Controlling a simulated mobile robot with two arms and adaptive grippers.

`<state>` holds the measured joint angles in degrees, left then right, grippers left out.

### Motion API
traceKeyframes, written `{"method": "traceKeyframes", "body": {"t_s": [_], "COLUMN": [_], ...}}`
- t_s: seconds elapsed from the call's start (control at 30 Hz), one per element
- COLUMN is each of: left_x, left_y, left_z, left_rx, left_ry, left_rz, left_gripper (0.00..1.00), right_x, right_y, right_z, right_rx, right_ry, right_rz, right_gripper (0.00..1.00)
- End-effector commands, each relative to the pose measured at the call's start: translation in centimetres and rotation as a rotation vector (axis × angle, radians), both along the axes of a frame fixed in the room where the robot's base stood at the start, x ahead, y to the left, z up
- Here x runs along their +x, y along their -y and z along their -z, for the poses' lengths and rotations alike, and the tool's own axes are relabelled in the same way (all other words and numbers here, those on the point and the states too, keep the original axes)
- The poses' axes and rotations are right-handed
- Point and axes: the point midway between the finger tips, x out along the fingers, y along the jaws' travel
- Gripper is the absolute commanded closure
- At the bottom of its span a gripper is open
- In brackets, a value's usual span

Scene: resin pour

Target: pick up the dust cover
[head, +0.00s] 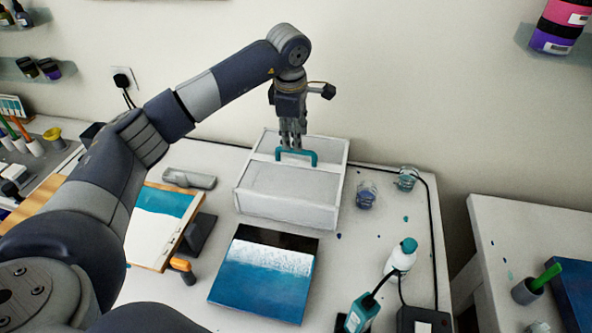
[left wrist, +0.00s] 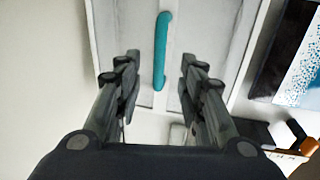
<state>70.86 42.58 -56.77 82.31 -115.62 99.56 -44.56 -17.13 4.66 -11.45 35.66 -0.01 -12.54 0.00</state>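The dust cover (head: 290,190) is a white box with pale panels and a teal handle (head: 298,156) on top. It stands on the white table behind the blue and white painting. My left gripper (head: 292,143) is above the cover, close to the handle. In the left wrist view the fingers (left wrist: 157,75) are spread apart, with the handle (left wrist: 161,50) between and a little beyond their tips. Nothing shows between the fingers as held. The cover's top (left wrist: 200,45) also fills the upper middle of that view. My right gripper is not in view.
The painting (head: 263,276) lies in front of the cover. A tilted picture (head: 160,222) is at the left. The wall is close behind.

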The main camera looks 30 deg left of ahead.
Motion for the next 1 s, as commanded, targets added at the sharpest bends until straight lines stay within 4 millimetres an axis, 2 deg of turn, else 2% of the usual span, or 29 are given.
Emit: {"method": "traceKeyframes", "body": {"t_s": [0.1, 0.33, 0.6, 0.7, 0.9, 0.93, 1.0], "left_x": [0.3, 0.6, 1.3, 1.4, 1.4, 1.4, 1.4], "left_y": [-0.1, -0.1, -0.1, -0.2, -0.2, -0.2, -0.2], "left_z": [1.3, 2.8, 6.3, 7.0, 7.1, 7.1, 7.1], "left_rx": [0.000, 0.000, 0.000, -0.001, 0.000, 0.000, 0.000], "left_ry": [-0.002, -0.002, -0.002, 0.001, 0.002, 0.002, 0.002], "left_rz": [0.000, 0.000, 0.000, 0.000, 0.000, 0.000, 0.000], "left_gripper": [0.64, 0.64, 0.64, 0.64, 0.64, 0.66, 0.82], "right_x": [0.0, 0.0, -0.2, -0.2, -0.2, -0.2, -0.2], "right_y": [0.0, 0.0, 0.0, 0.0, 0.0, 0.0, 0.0], "right_z": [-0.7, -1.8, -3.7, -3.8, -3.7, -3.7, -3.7], "right_rx": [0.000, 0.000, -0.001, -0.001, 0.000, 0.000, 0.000], "right_ry": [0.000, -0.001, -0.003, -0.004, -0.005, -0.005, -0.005], "right_rz": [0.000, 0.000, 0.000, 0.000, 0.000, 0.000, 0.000], "right_gripper": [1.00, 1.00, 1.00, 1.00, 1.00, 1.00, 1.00]}}
